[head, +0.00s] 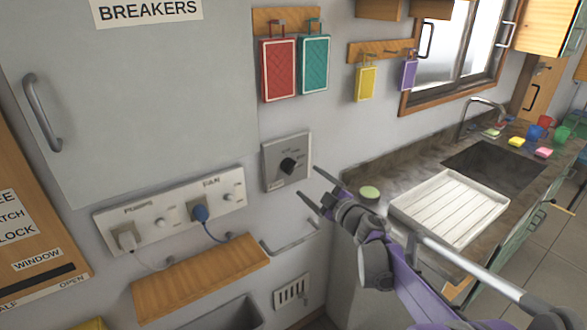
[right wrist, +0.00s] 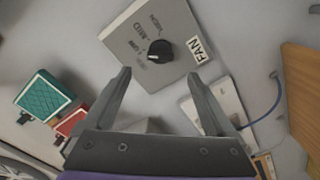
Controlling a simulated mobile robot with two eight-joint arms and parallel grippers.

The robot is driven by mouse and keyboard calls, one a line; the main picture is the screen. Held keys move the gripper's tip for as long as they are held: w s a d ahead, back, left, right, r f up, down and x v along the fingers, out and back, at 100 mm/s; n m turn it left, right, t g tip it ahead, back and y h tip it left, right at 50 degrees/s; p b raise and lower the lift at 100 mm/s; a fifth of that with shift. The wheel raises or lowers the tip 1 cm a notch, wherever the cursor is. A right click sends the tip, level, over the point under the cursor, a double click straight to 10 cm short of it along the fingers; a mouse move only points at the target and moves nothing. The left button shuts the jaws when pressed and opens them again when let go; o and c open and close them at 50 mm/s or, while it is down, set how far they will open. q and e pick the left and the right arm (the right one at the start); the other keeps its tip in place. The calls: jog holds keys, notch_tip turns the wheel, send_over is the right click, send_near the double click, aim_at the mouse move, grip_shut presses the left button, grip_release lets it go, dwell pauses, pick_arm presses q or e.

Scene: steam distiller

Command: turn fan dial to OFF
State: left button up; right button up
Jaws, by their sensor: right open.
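The fan dial is a black knob (head: 289,164) on a square grey plate (head: 272,180) on the wall. In the right wrist view the knob (right wrist: 160,50) has printed settings beside it and a FAN label (right wrist: 200,50) on the plate. A small light mark shows on the knob, but I cannot tell for sure which setting it points at. My right gripper (head: 309,183) is open and empty, just right of and below the dial in the head view. In the right wrist view its two fingers (right wrist: 159,74) point toward the plate, with the knob beyond and between them, apart from both. My left gripper is not in view.
A socket strip (head: 170,212) with plugs and a wooden shelf (head: 200,275) are left of and below the dial. Red (head: 279,70) and teal (head: 314,64) boards hang above. A wall rail (head: 291,243) is below; a drying tray (head: 450,208) stands by the sink.

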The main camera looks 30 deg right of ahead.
aim_at(293, 170)
jog(key=w, duration=0.5)
jog(key=w+p, duration=0.1)
jog(key=w, duration=0.2)
jog(key=shift+w+a, duration=0.3)
jog(key=c, duration=1.4)
jog(key=shift+f+n, duration=0.1)
jog(key=shift+n, duration=0.2)
jog(key=n, duration=0.2)
jog(key=shift+n+b, duration=0.4)
jog(key=shift+n, duration=2.2)
